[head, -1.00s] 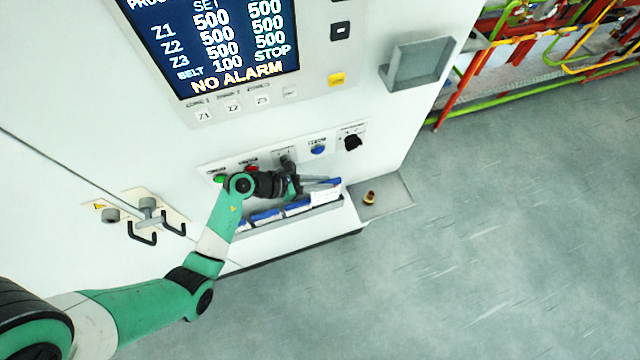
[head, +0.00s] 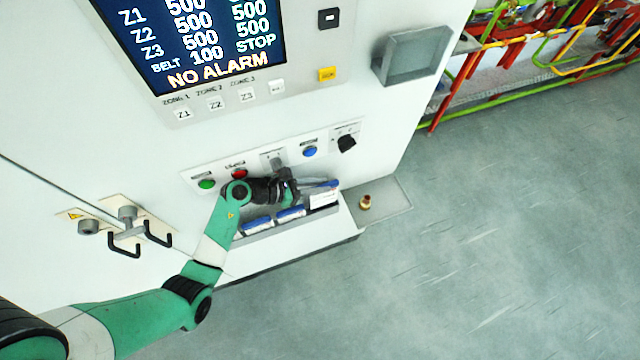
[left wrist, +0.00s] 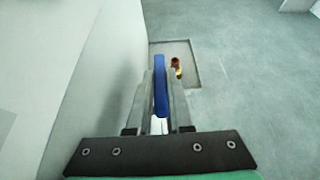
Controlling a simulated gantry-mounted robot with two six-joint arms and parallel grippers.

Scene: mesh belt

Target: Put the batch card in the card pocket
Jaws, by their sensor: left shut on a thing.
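My left gripper (head: 305,186) is at the front of the white machine, just above a ledge of blue-topped white cards. It is shut on a card with a blue edge (head: 322,184), taken to be the batch card. In the left wrist view the card's blue edge (left wrist: 161,85) stands between the two grey fingers, with a bit of white below. A grey open box on the machine front, likely the card pocket (head: 412,56), is up and right of the gripper, apart from it. My right gripper is not in view.
Blue-topped cards (head: 290,214) lie along the ledge below the gripper. Buttons and a black knob (head: 346,143) sit just above it. A grey side shelf (head: 388,208) holds a small brass-coloured object (head: 365,202). Handles (head: 124,243) stick out at left. Open floor lies right.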

